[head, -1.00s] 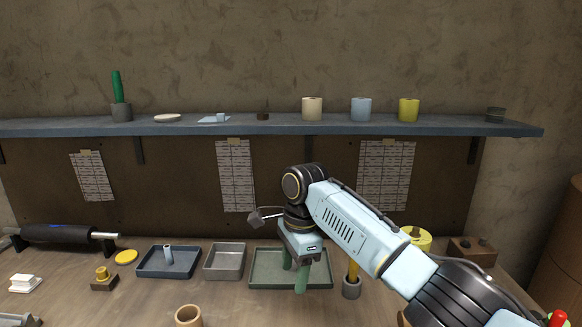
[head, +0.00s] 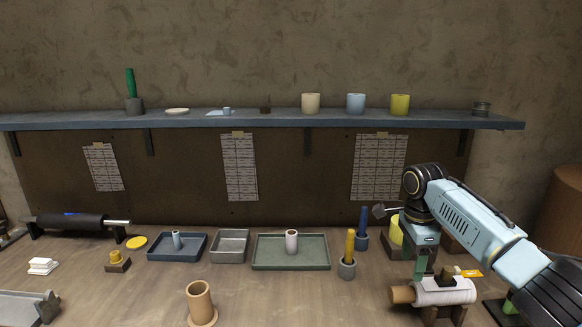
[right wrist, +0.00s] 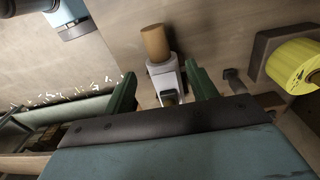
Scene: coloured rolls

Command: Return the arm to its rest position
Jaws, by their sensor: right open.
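My right arm (head: 475,220) comes in from the right in the head view. Its gripper (head: 421,272) points down at the right side of the bench, near a white roll on a wooden core (head: 445,291). In the right wrist view the green fingers of the gripper (right wrist: 162,90) stand apart with a gap between them. The wooden core end (right wrist: 155,42) shows beyond that gap; nothing is clearly held. My left gripper is not in view.
A green-grey tray (head: 262,264) holds an upright pale roll (head: 291,241). A blue tray (head: 155,254) and a grey tray (head: 230,259) stand to its left. Cups with a yellow stick (head: 349,245) and a blue stick (head: 363,220) stand near my arm.

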